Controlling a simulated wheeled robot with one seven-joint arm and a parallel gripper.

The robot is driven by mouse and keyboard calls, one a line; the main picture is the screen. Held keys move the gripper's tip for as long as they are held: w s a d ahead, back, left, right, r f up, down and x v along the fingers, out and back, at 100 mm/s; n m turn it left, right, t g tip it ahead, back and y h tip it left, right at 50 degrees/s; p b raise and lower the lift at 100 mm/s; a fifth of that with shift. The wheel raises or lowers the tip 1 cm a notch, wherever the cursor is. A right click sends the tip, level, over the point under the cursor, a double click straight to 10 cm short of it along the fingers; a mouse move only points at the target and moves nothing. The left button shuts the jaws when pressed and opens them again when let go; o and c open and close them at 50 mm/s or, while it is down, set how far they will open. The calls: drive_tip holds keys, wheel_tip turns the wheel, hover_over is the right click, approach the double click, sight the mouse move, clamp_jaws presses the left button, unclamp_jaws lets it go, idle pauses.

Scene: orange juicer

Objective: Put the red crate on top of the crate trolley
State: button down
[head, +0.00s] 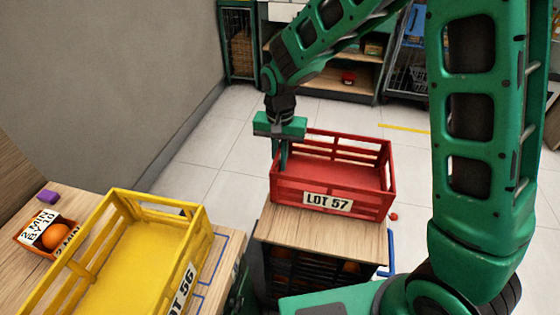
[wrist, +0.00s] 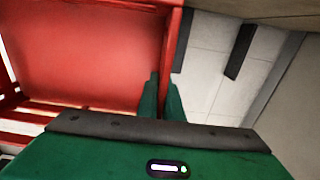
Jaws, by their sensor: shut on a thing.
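The red crate (head: 365,204), labelled LOT 57, is empty and looks level. It is over the wooden top of what looks like the crate trolley (head: 320,234), with the front part of that top bare. I cannot tell whether the crate rests on the top or hangs just above it. My gripper (head: 279,163) points down and is shut on the crate's left wall. In the wrist view my fingers (wrist: 161,98) pinch the wall of the red crate (wrist: 85,50). The crate hides the back of the trolley top.
A yellow crate (head: 118,208) labelled LOT 56 stands on a wooden table at the left. A grey wall (head: 110,80) is at the left. Shelving (head: 335,85) stands behind open tiled floor.

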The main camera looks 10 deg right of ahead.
drive_tip(key=shift+f, duration=0.2)
drive_tip(key=c, duration=1.9)
unclamp_jaws()
wheel_tip(320, 180, up, 12)
drive_tip(key=shift+r, duration=0.1)
